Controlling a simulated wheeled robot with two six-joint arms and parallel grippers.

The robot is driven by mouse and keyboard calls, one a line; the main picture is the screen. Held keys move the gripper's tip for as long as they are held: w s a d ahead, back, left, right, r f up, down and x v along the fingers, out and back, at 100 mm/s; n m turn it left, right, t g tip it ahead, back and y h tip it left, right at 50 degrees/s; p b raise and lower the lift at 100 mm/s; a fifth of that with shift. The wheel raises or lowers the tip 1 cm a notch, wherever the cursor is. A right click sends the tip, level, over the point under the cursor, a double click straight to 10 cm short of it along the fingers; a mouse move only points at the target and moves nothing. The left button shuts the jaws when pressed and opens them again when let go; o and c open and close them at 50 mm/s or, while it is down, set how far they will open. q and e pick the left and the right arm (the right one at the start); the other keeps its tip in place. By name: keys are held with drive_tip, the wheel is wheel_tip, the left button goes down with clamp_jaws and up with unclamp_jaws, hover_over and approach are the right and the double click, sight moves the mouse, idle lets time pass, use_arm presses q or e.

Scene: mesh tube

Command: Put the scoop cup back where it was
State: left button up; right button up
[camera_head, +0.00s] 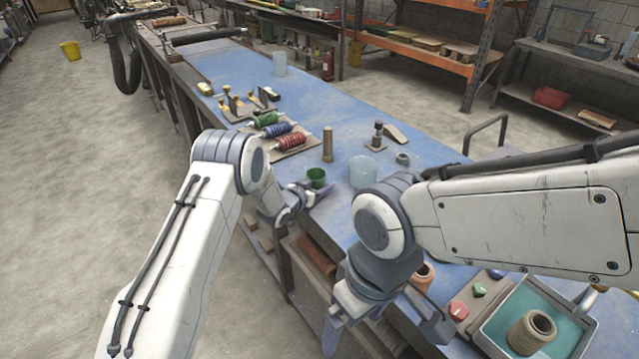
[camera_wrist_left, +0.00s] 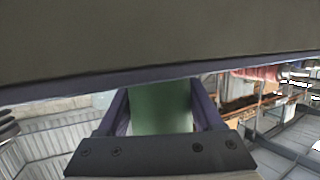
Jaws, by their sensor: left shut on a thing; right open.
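The scoop cup appears to be the small green cup (camera_head: 316,177), upright at the near-left edge of the blue bench. My left gripper (camera_head: 308,190) is shut on it, and the cup's green wall (camera_wrist_left: 160,108) fills the space between the two fingers in the left wrist view. I cannot tell whether the cup's base touches the bench. My right gripper (camera_head: 384,332) is open and empty, low in front of the bench's near edge, well apart from the cup.
A translucent container (camera_head: 362,171) stands just right of the cup. A brown cylinder (camera_head: 327,144) and a rack of coloured spools (camera_head: 284,134) are behind. A teal tray (camera_head: 497,325) holds a tan roll (camera_head: 531,331). The bench (camera_head: 235,67) is clearer toward its far end.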

use_arm(q)
drive_tip(key=shift+f, duration=0.2)
drive_tip(key=o, duration=1.5)
drive_tip(key=shift+r, duration=0.1)
drive_tip(key=shift+r, duration=0.25)
drive_tip(key=shift+b+v, duration=1.1)
drive_tip(key=shift+v, duration=4.9)
